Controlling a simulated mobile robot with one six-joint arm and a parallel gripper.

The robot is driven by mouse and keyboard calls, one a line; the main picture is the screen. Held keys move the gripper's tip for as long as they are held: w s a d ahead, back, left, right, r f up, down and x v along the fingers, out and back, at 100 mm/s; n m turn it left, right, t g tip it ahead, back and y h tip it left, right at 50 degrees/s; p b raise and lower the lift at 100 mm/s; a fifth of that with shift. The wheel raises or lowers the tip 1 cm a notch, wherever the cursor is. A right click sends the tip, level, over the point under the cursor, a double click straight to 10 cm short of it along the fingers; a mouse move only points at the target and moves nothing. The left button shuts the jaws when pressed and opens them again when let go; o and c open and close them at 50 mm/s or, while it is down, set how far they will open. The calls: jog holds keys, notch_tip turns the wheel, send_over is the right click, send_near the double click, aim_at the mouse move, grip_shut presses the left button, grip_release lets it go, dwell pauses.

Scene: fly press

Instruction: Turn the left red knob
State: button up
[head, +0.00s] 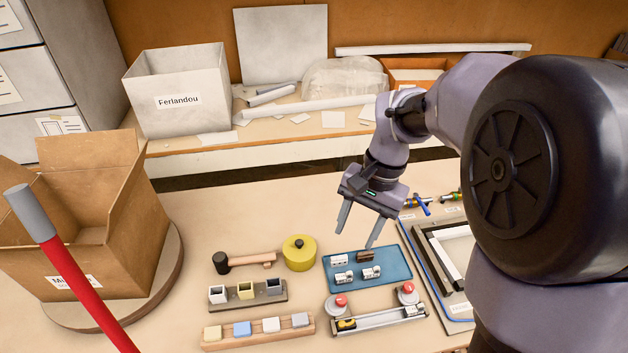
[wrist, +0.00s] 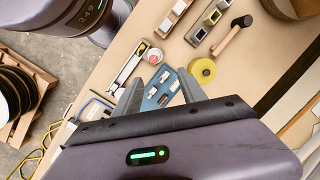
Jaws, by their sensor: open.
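Two red knobs on pale round bases stand at the ends of a metal rail fixture (head: 378,318) at the front of the table in the head view. The left red knob (head: 341,300) is at the rail's left end; the right red knob (head: 408,287) is at its right end. One red knob, apparently the left one, also shows in the wrist view (wrist: 155,56), beyond the fingertips. My gripper (head: 356,238) is open and empty, its fingers pointing down above the back of the blue tray, behind and apart from both knobs. The other knob is not clearly visible in the wrist view.
The blue tray (head: 396,262) with several small parts lies just behind the rail. A yellow round container (head: 299,256), a mallet (head: 246,261), a row of cups (head: 247,293) and a wooden block rack (head: 257,333) stand left. A red pole (head: 88,288) crosses the left foreground.

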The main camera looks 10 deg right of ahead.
aim_at(342, 298)
jog(key=w+d+f+m+g, duration=0.1)
jog(key=w+d+f+g, duration=0.3)
jog(key=f, duration=0.5)
jog(key=shift+t+y, duration=0.3)
jog(key=shift+t, duration=0.3)
jog(key=b+x, duration=0.2)
jog(key=x, duration=0.4)
jog(key=b+x, duration=0.2)
jog(key=x, duration=0.4)
jog(key=b+x, duration=0.2)
jog(key=x, duration=0.4)
jog(key=shift+w+a+b, duration=0.15)
jog(key=shift+w+b, duration=0.15)
grip_shut()
